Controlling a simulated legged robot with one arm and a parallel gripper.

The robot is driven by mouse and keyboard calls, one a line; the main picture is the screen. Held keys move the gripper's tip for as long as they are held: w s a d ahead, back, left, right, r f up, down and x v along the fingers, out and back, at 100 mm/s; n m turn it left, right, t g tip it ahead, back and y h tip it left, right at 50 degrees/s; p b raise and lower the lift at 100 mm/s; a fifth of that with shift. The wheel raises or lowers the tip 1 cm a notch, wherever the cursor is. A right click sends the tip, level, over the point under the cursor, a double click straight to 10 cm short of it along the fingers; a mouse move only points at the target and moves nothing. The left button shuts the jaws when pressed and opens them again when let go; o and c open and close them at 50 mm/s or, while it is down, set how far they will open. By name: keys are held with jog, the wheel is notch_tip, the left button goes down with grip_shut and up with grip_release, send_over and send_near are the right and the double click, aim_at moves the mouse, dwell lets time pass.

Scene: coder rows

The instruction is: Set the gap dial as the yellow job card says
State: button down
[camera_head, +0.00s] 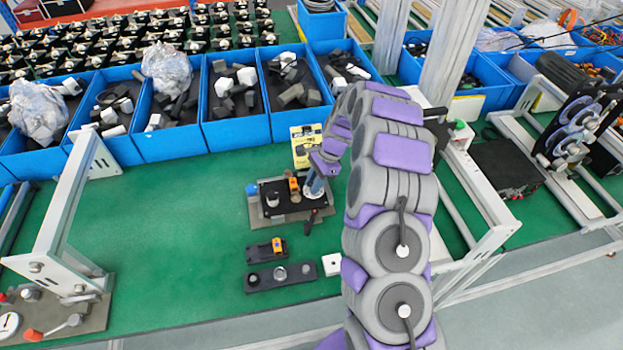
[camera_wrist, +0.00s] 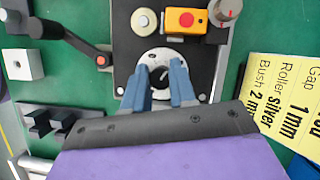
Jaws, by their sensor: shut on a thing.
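The gap dial (camera_wrist: 158,68) is a pale ring with a dark centre on a black fixture plate (camera_wrist: 125,50). The blue fingers of my gripper (camera_wrist: 160,88) come down over it and are shut on its knob; they hide part of the scale, and I cannot read the setting. In the head view my gripper (camera_head: 315,184) is at the right end of the fixture (camera_head: 290,214). The yellow job card (camera_wrist: 283,105) reads gap 1 mm, roller silver, bush 2 m and is cut off at the edge; it stands behind the fixture in the head view (camera_head: 303,136).
On the fixture are a yellow block with a red button (camera_wrist: 186,20), a pale knob (camera_wrist: 144,21), a grey knob (camera_wrist: 226,10) and a black lever (camera_wrist: 68,40). A white block (camera_head: 331,265) and black rack (camera_head: 280,276) lie in front.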

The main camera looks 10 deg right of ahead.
jog(key=shift+w+d+r+n+g+p, duration=0.2)
jog(key=shift+n+g+p, duration=0.15)
jog(key=shift+n, duration=0.45)
jog(key=shift+f+n+p, duration=0.1)
jog(key=shift+n+p, duration=0.25)
jog(key=shift+n, duration=0.25)
jog(key=shift+n+g+h+p, duration=0.3)
jog(key=shift+n+g, duration=0.05)
jog(key=shift+n, duration=0.35)
jog(key=shift+a, duration=0.1)
jog(key=c, duration=0.9)
grip_release()
jog(key=p+v, duration=0.2)
jog(key=v, duration=1.5)
jog(key=shift+w+p, duration=0.2)
jog(key=shift+p, duration=0.15)
